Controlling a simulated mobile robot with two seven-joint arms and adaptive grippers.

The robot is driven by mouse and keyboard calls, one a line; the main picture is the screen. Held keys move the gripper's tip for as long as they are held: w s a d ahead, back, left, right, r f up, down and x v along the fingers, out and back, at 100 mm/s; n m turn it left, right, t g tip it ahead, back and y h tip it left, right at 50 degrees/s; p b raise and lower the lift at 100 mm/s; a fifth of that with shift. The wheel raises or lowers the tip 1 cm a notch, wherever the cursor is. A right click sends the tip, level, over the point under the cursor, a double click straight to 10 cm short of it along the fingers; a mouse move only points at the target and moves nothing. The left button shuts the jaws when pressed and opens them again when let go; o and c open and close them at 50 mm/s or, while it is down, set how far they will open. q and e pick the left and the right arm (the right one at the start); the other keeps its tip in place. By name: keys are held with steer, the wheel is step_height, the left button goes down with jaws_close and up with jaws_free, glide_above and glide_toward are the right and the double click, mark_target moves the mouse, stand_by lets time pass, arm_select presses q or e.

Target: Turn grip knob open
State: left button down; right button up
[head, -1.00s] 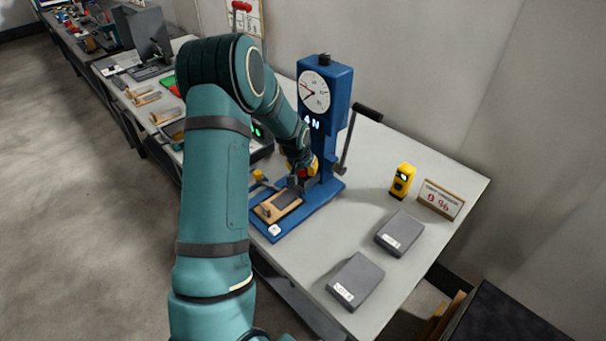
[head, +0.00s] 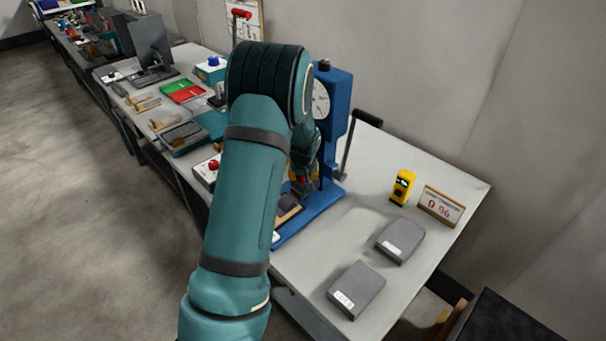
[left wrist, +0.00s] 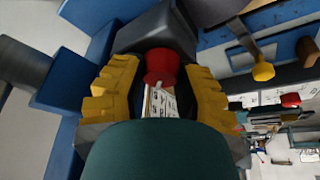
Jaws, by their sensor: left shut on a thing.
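A red grip knob (left wrist: 161,66) sits between the ridged yellow finger pads of my left gripper (left wrist: 160,88) in the left wrist view. The pads are closed around it from both sides. In the head view my left gripper (head: 302,180) is low at the front of a blue test stand (head: 334,120) with a round dial (head: 320,98). My teal arm covers much of the stand's base and part of the dial. Only a bit of red shows at the fingers there, so the knob's turn angle cannot be told. My right gripper is not in view.
A black-handled lever (head: 365,118) stands at the stand's right. Two grey boxes (head: 357,289), a yellow device (head: 402,187) and a sign (head: 441,206) are on the right of the table. A red and green panel (head: 184,91) lies to the left.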

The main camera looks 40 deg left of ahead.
arm_select(q)
steer(key=c, duration=0.8)
jaws_free()
steer(key=shift+w+f, duration=0.1)
steer(key=shift+c, duration=0.2)
steer(key=v, duration=1.2)
